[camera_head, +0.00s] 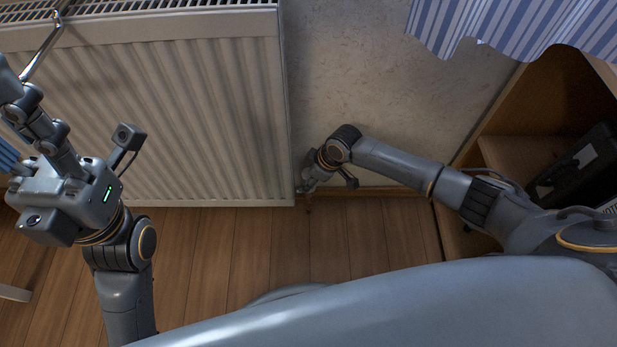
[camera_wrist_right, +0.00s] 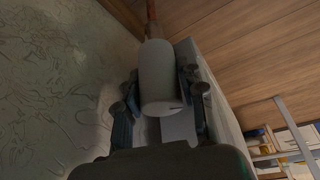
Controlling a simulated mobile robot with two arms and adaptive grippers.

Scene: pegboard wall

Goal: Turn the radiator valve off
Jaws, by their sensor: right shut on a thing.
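The radiator valve (camera_wrist_right: 160,75) is a pale cylinder with a rounded end in the right wrist view, with a reddish pipe (camera_wrist_right: 151,20) beyond it. My right gripper (camera_wrist_right: 160,92) is shut on it, with a dark finger on each side. In the head view my right gripper (camera_head: 308,180) is at the lower right corner of the radiator (camera_head: 200,110), and the valve is mostly hidden there. My left gripper (camera_head: 35,115) is in front of the radiator's left part. A shiny rod crosses near its fingers, and their opening is unclear.
A bare wall (camera_head: 370,80) is right of the radiator, with a striped curtain (camera_head: 520,25) at the top. A wooden cabinet (camera_head: 520,105) holding a black object (camera_head: 580,170) stands at right. The wooden floor (camera_head: 215,250) is clear near the radiator.

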